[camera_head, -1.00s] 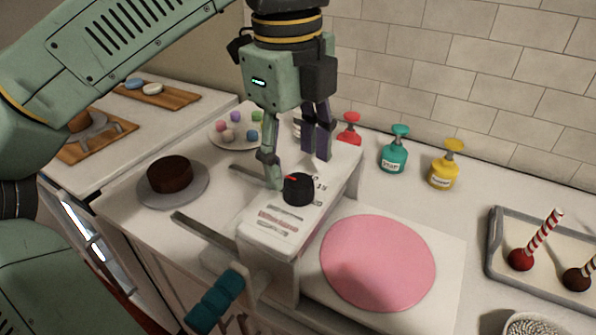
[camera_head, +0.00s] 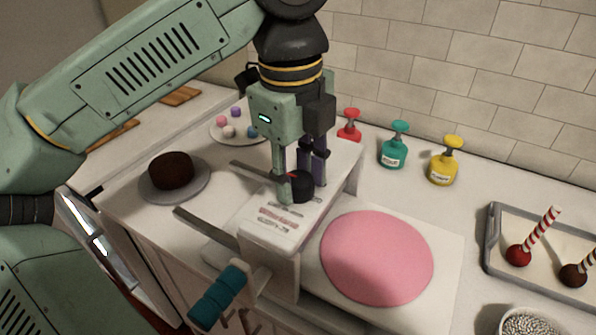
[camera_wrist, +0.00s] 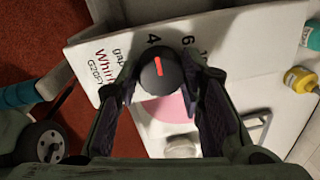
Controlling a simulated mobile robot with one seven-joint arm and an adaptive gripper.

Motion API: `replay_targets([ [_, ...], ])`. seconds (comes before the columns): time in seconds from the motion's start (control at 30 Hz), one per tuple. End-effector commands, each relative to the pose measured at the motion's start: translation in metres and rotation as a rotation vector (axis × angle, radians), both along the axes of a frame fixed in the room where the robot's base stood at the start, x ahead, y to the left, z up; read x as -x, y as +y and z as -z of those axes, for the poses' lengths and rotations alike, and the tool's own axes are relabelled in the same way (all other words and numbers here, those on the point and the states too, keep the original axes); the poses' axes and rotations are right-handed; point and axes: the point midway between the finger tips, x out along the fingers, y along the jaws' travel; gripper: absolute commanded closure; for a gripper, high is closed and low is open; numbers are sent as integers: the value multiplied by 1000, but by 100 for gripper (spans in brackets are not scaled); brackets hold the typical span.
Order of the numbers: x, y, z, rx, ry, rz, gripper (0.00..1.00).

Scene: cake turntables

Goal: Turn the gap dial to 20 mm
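The gap dial is a black round knob (camera_head: 302,187) with a red pointer mark, on top of the white machine (camera_head: 271,246). In the wrist view the knob (camera_wrist: 160,82) shows its red mark pointing up and slightly left, close to the printed 4. A 6 and a partly hidden number stand to the right of the 4. My gripper (camera_head: 297,188) points down at the dial. In the wrist view my gripper (camera_wrist: 158,68) has one finger on each side of the knob, close to its edge. Whether the fingers touch it is unclear.
A pink disc (camera_head: 376,257) lies right of the machine. A teal-gripped handle (camera_head: 219,297) sticks out in front. A chocolate cake (camera_head: 171,171) stands on the left. Red, teal (camera_head: 394,147) and yellow (camera_head: 445,162) bottles stand behind, and a tray (camera_head: 493,232) lies right.

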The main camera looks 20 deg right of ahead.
Motion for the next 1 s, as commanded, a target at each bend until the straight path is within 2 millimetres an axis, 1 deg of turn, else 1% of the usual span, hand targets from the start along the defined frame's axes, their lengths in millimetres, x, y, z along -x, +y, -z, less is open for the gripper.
replay_targets([
  [0.03, 0, 0, 0, 0, 0, 0, 72],
  [0.3, 0, 0, 0, 0, 0, 0, 90],
  [0.37, 0, 0, 0, 0, 0, 0, 93],
  [0.67, 0, 0, 0, 0, -1, 41, 93],
  [0.87, 0, 0, 1, -2, 1, 152, 93],
  [1.0, -1, 0, 1, -1, 0, 268, 93],
])
